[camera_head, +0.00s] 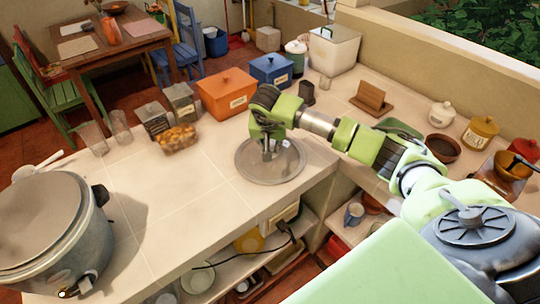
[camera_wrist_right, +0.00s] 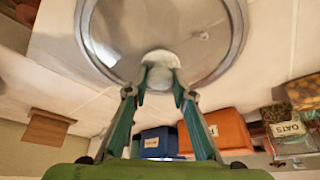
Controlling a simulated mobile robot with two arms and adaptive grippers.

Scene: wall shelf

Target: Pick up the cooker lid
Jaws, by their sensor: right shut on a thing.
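The cooker lid (camera_head: 256,172) is a round, see-through lid with a metal rim, flat at the corner of the tiled counter. I cannot tell whether it touches the counter or hangs just above it. My right gripper (camera_head: 267,153) points down at its middle and is shut on its knob. In the right wrist view, the fingers (camera_wrist_right: 160,82) close on the pale knob, with the lid's rim (camera_wrist_right: 241,30) around it. The grey cooker (camera_head: 50,240) stands at the left end of the counter. My left gripper is not in view.
An orange box (camera_head: 226,92), a blue box (camera_head: 271,69) and jars (camera_head: 180,100) stand behind the lid. A wooden holder (camera_head: 371,98) and pots are to the right. The counter (camera_head: 180,205) between cooker and lid is clear. Open shelves lie below.

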